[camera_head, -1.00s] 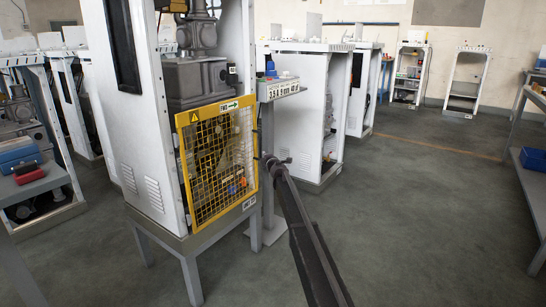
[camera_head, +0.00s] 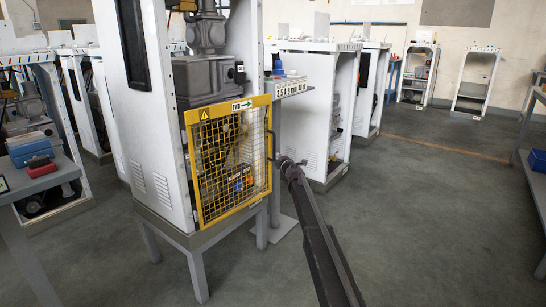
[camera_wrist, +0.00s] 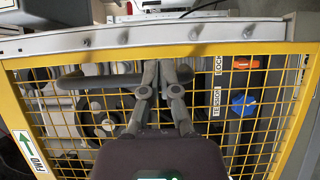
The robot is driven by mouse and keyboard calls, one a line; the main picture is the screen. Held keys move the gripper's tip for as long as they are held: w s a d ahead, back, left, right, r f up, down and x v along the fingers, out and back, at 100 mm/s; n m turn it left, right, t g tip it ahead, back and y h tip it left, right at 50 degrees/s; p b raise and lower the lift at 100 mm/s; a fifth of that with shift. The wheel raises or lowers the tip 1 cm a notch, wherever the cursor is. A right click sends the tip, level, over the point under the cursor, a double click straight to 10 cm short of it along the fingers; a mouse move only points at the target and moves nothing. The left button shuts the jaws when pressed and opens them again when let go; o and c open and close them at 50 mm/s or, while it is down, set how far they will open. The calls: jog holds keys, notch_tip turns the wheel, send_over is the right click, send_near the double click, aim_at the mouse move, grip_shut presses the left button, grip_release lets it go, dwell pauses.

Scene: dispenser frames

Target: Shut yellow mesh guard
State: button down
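The yellow mesh guard (camera_head: 197,170) is on the front of the white cabinet at left. Its right side appears to stand a little out from the cabinet opening. In the wrist view the guard's yellow frame (camera_wrist: 200,37) spans the picture, turned sideways, with the FWD label at left. A grey bar (camera_wrist: 85,82), seemingly the guard's handle, runs across there. My gripper (camera_head: 283,161) is at the guard's right edge. In the wrist view its fingers (camera_wrist: 166,72) are close together and overlap the bar. They seem shut; contact with the bar cannot be told.
The white cabinet (camera_head: 155,170) stands on grey legs. A small shelf with boxes (camera_head: 288,87) is just right of the guard. More white cabinets (camera_head: 303,110) stand behind. A bench with red and blue boxes (camera_head: 50,178) is at left.

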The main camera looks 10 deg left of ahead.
jog(key=s+d, duration=0.5)
jog(key=d, duration=0.2)
jog(key=shift+s, duration=0.15)
jog(key=shift+d+r, duration=0.1)
jog(key=s+d+m+t+h, duration=0.1)
jog(key=s+d+m+h, duration=0.35)
jog(key=d, duration=0.35)
jog(key=s+d+m+t+h, duration=0.1)
jog(key=s+d+m+h, duration=0.3)
jog(key=d, duration=0.4)
jog(key=s+d+f+m+g+h+p, duration=0.1)
jog(key=s+d+f+m+g+h, duration=0.15)
jog(key=s+d+m, duration=0.35)
jog(key=s+d+f+m+g+h+p, duration=0.1)
jog(key=s+d+f+m+g+h, duration=0.15)
jog(key=s+d, duration=0.35)
jog(key=s+d+f+m+g+y, duration=0.1)
jog(key=s+f+m+g, duration=0.1)
jog(key=s, duration=1)
jog(key=s+d+f+m+g+y, duration=0.1)
jog(key=s+f+g, duration=0.4)
jog(key=s, duration=0.7)
jog(key=s+d+f+m+g+y, duration=0.2)
jog(key=s+f+m+g, duration=0.1)
jog(key=s, duration=0.9)
jog(key=shift+s+f+m+g+p, duration=0.35)
jog(key=shift+m+g, duration=0.25)
jog(key=shift+g, duration=0.5)
